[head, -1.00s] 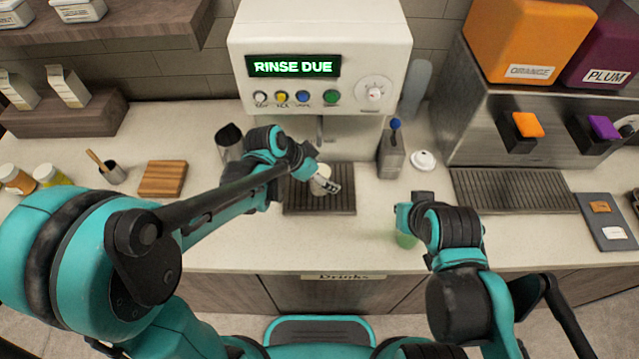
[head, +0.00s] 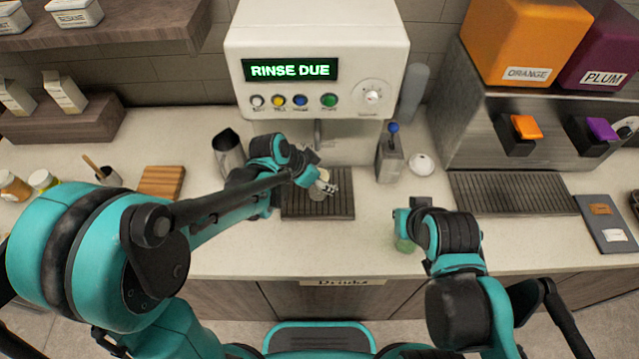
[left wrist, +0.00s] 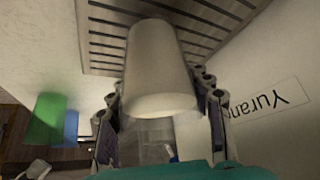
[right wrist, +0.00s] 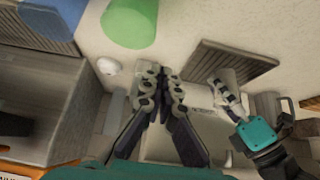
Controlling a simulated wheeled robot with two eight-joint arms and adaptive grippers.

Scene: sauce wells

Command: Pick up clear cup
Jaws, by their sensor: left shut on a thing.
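A pale, whitish cup (left wrist: 160,65) is held between the two fingers of my left gripper (left wrist: 165,105) in the left wrist view. In the head view the left gripper (head: 324,184) is over the dark slatted drip tray (head: 300,209) under the drinks machine, largely covering the cup. I cannot tell whether the cup touches the tray. My right gripper (right wrist: 161,74) looks shut and empty in the right wrist view. In the head view its arm hangs over the counter right of the tray, partly hiding a green cup (head: 404,244).
The machine (head: 318,30) shows "RINSE DUE". A blue cup (right wrist: 50,18) is near the green one.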

